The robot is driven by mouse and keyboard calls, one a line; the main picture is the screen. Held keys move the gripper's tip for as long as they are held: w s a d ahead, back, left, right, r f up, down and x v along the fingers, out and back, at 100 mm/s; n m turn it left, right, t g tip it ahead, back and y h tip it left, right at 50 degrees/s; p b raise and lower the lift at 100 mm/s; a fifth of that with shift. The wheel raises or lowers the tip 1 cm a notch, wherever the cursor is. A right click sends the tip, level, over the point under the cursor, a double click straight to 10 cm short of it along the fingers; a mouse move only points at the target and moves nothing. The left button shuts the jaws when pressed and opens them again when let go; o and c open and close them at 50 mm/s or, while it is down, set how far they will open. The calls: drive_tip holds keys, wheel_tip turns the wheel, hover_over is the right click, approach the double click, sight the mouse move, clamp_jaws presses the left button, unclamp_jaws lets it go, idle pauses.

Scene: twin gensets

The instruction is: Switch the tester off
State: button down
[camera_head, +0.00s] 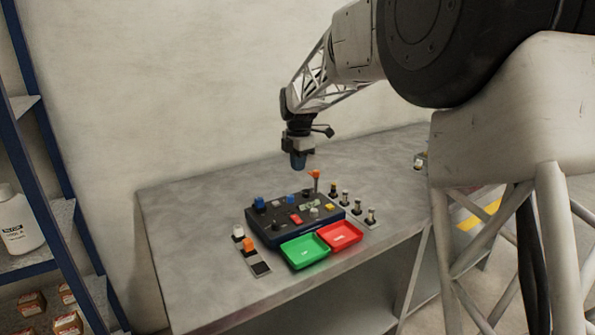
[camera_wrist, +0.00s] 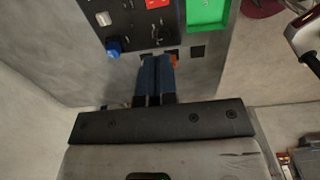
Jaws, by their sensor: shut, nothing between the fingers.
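The tester appears to be the dark box (camera_head: 267,222) on the bench; no label is readable. Its top carries a blue knob (camera_head: 259,202), a red piece (camera_head: 295,218), and grey and black controls. In the wrist view, its dark panel (camera_wrist: 130,22) shows a blue knob (camera_wrist: 113,46), a black control (camera_wrist: 160,35) and a red piece (camera_wrist: 157,3). I cannot tell which control is the power switch or its setting. My gripper (camera_head: 298,165) is shut and empty above the bench, apart from the box. Its fingertips (camera_wrist: 158,59) hide part of the view near the panel edge.
A green tray (camera_head: 304,250) and a red tray (camera_head: 339,236) sit in front of the box. An orange-topped post (camera_head: 316,175) stands behind it. Several small pegs (camera_head: 345,197) stand at right, and a strip with an orange piece (camera_head: 248,243) lies at left. The bench's left part is clear.

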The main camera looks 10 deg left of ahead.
wheel_tip(320, 180, up, 11)
drive_tip(key=s+d, duration=0.1)
drive_tip(key=shift+f, duration=0.15)
drive_tip(key=shift+d, duration=0.1)
idle(0.4)
drive_tip(key=s+d+m+t, duration=0.1)
drive_tip(key=s+d+m, duration=1.3)
drive_tip(key=s+d, duration=0.95)
drive_tip(key=s+d+f+m, duration=0.4)
drive_tip(key=s, duration=0.4)
drive_tip(key=s+d+f+m+t, duration=0.1)
drive_tip(key=s+d+f+m, duration=0.3)
drive_tip(key=s, duration=0.4)
drive_tip(key=s+d+f+m, duration=0.4)
drive_tip(key=s+d+m, duration=0.1)
drive_tip(key=s, duration=0.3)
drive_tip(key=shift+d+f, duration=0.2)
drive_tip(key=shift+f, duration=0.2)
